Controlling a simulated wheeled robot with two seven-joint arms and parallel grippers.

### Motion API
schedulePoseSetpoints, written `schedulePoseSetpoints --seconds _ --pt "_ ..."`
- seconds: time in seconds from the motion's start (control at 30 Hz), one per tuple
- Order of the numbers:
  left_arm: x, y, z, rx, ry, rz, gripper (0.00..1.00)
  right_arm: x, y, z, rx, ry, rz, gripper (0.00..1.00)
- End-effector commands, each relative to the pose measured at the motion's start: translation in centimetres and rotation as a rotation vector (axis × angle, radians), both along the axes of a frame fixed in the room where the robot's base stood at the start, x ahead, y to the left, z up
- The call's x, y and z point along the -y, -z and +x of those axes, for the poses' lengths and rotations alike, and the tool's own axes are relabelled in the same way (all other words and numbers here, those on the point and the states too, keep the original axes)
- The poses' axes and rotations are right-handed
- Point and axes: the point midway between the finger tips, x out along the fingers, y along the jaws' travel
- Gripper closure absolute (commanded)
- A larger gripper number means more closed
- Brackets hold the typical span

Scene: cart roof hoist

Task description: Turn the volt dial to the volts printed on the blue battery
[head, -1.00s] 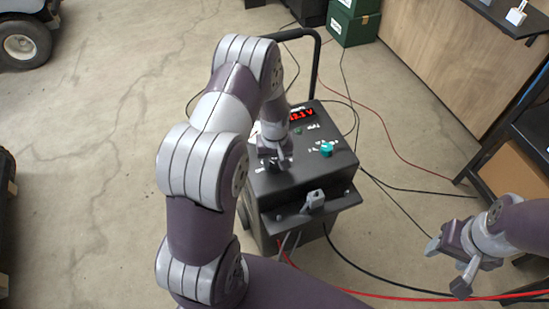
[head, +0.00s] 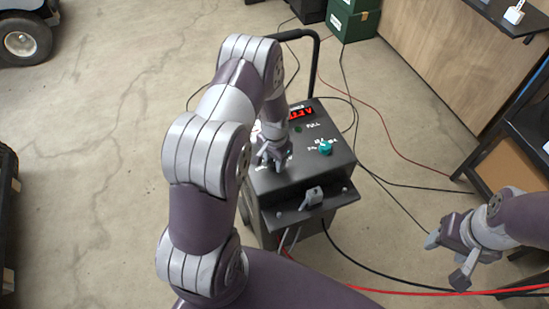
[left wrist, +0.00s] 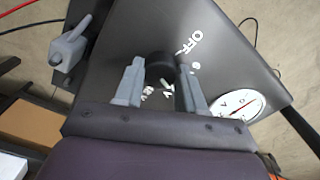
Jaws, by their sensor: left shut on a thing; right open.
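The charger box (head: 300,180) stands on the floor with knobs on its sloped top. My left gripper (head: 273,162) is over the top's left part. In the left wrist view its fingers (left wrist: 158,88) are shut on a dark dial (left wrist: 160,66), with a small pale mark on it. White print, including "OFF", lies around this dial; the other labels are partly hidden. A teal knob (head: 326,147) sits to the right with small labels I cannot read. My right gripper (head: 444,261) is open and empty, right of the box. I see no blue battery.
A round white gauge (left wrist: 237,104) is beside the dial. A grey clamp (head: 312,197) rests on the front ledge. Cables (head: 400,290) cross the floor. Green boxes (head: 354,22) stand behind.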

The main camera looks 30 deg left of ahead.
Motion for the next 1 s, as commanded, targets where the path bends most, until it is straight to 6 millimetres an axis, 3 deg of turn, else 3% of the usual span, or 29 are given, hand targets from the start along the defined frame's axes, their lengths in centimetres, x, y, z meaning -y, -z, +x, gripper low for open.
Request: schedulePoseSetpoints --seconds 0.77,0.8,0.87,1.0 --pt "0.04 0.18 -0.26 -0.007 0.104 -0.001 0.91 0.0 -0.22 -0.01 0.0 0.0 0.0 0.43" --pt "0.04 0.17 -0.26 -0.008 0.104 -0.001 0.58 0.0 -0.22 0.0 0.0 0.0 0.0 0.43" --pt "0.04 0.17 -0.26 -0.007 0.104 -0.001 0.38 0.0 -0.22 0.0 0.0 0.0 0.0 0.43" --pt "0.02 0.11 -0.16 -0.004 0.104 -0.001 0.35 0.0 -0.23 0.0 0.0 0.0 0.0 0.43"
